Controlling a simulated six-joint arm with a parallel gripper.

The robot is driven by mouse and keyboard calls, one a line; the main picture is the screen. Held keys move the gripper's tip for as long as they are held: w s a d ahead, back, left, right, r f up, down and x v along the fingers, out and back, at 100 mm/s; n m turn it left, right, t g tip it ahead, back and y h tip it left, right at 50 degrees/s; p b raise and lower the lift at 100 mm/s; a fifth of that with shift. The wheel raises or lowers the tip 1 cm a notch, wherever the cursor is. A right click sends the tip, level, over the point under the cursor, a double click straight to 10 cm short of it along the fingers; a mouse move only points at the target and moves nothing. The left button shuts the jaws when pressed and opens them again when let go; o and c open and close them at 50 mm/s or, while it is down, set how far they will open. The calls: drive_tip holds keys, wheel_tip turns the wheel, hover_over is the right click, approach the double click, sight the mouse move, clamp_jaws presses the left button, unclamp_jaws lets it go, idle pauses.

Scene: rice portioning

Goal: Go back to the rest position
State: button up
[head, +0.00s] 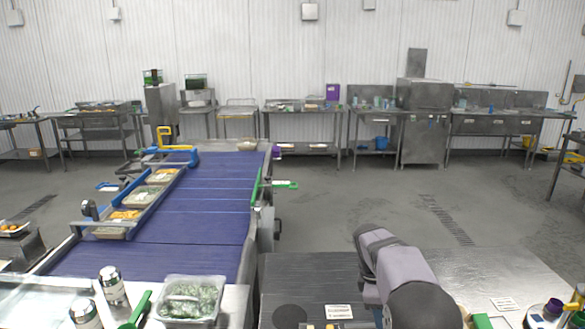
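Part of my arm shows at the lower right of the head view, with grey-lilac links and dark joints above a metal table (305,275). My gripper cannot be made out; no fingertips show in this view. A clear tub with green-and-white food (190,300) stands at the lower left, beside the table and apart from my arm.
A blue conveyor belt (205,215) runs away on the left, with several food trays (143,195) along its left side. Two steel flasks (113,287) and a green utensil (138,308) are near the tub. Bottles (550,310) stand at the lower right.

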drive_tip(key=s+a+f+m+y, duration=0.1)
drive_tip(key=s+a+m, duration=0.3)
drive_tip(key=s, duration=0.6)
drive_tip(key=s+a+f+m+y, duration=0.15)
drive_tip(key=s+m, duration=0.35)
drive_tip(key=s, duration=0.5)
drive_tip(key=s+a+f+m+y, duration=0.1)
drive_tip(key=s+a+m, duration=0.35)
drive_tip(key=s, duration=0.55)
wheel_tip(320, 180, down, 16)
drive_tip(key=b, duration=1.6)
drive_tip(key=shift+d+f, duration=0.2)
drive_tip(key=shift+d, duration=0.25)
drive_tip(key=shift+w+r, duration=0.1)
drive_tip(key=shift+r, duration=0.05)
wheel_tip(320, 180, up, 9)
drive_tip(key=p, duration=0.8)
